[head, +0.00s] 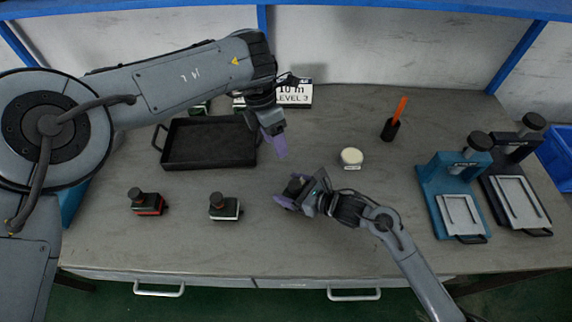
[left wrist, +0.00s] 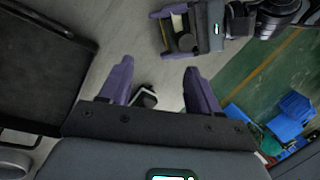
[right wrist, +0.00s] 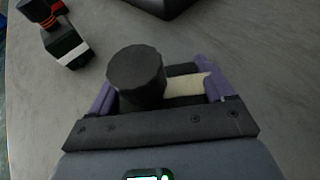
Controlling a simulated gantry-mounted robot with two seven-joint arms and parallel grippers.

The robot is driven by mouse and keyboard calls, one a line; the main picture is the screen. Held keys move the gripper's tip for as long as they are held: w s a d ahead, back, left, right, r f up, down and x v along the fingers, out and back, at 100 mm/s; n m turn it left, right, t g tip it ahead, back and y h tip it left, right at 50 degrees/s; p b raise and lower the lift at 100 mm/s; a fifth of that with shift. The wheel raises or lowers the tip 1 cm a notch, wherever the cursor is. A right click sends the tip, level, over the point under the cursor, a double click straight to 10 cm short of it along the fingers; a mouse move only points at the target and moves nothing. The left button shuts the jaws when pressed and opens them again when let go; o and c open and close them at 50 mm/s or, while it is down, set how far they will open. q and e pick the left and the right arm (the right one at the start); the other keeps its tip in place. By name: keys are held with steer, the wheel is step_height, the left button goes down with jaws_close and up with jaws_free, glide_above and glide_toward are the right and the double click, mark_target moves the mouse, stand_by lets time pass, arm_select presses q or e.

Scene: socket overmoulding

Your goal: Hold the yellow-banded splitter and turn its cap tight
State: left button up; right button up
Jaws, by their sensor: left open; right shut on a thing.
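My right gripper (head: 300,192) is shut on a dark splitter (head: 293,186) near the middle of the table. In the right wrist view the splitter's pale cream-yellow band (right wrist: 187,85) and round black cap (right wrist: 137,76) show between the purple fingers (right wrist: 158,90). The cap stands on top, and I cannot tell how tight it is. My left gripper (head: 275,143) is open and empty, above and behind the held splitter. The left wrist view shows its spread fingers (left wrist: 158,75), with the held splitter's cap (left wrist: 187,42) beyond them.
A red-banded splitter (head: 147,204) and a white-banded splitter (head: 224,207) stand to the left. A black tray (head: 210,160) lies behind them. A round cream-topped pot (head: 351,157), an orange-handled tool in a holder (head: 393,124), and blue (head: 453,195) and black (head: 515,185) presses stand right.

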mark_target(292, 183)
arm_select(q)
steer(key=s+d+f+n, duration=0.1)
steer(key=f+n, duration=0.2)
steer(key=n, duration=0.5)
steer(key=s+d+f+n+h, duration=0.1)
steer(key=s+d+f+n, duration=0.1)
steer(key=n, duration=0.7)
steer(key=s+d+f+n, duration=0.1)
steer(key=s+f+n, duration=0.1)
steer(key=f+n, duration=0.3)
steer(key=shift+d+f+n+h, duration=0.1)
steer(key=shift+d+n+h, duration=0.05)
steer(key=shift+n, duration=0.7)
steer(key=shift+d+n+h, duration=0.15)
steer(key=shift+n, duration=0.7)
steer(key=shift+s, duration=0.1)
steer(key=c, duration=1.1)
steer(key=shift+o, duration=0.2)
